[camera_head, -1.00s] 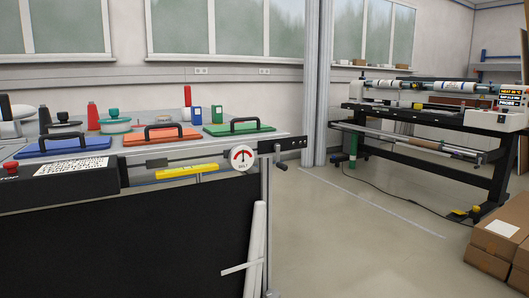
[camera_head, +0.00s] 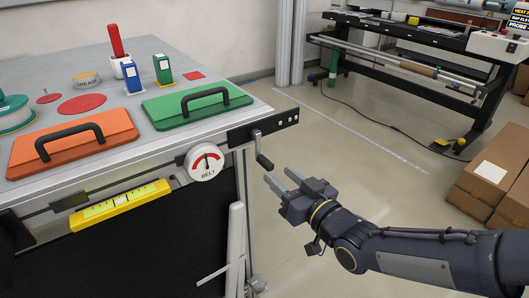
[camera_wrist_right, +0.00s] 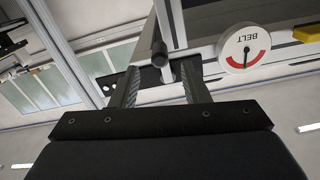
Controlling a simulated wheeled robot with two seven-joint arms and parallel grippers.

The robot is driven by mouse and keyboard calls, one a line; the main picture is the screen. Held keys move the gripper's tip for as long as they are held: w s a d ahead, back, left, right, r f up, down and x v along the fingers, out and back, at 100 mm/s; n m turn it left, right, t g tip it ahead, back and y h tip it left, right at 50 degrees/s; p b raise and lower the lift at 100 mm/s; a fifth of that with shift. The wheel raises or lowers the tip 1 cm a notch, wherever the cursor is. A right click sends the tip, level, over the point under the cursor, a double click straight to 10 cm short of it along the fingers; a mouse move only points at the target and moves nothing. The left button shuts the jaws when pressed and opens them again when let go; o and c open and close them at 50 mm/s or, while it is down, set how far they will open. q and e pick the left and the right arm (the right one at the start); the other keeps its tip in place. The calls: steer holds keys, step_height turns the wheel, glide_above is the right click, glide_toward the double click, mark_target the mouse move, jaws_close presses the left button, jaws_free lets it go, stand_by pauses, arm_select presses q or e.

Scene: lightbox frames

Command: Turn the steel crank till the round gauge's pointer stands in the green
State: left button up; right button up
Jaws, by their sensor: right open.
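The crank (camera_head: 260,151) hangs from a dark plate at the right corner of the table, its dark handle pointing down. The round gauge (camera_head: 205,162), marked BELT, is a white dial with a red arc, left of the crank. My right gripper (camera_head: 278,176) is open and empty just below and right of the crank handle. In the right wrist view the crank handle (camera_wrist_right: 160,56) lies between the lines of the fingers, just past the fingertips (camera_wrist_right: 160,76), and the gauge (camera_wrist_right: 244,49) appears upside down. My left gripper is out of view.
An orange lid (camera_head: 75,140) and a green lid (camera_head: 197,103) lie on the table (camera_head: 130,70). A yellow level (camera_head: 120,206) sits along its front side. Cardboard boxes (camera_head: 488,180) are at the right; floor between is free.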

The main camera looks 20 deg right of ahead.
mark_target(271, 168)
steer(key=x, duration=0.7)
steer(key=shift+w+b, duration=0.1)
steer(key=shift+b, duration=0.2)
steer(key=shift+c, duration=0.2)
steer(key=shift+f, duration=0.1)
jaws_close()
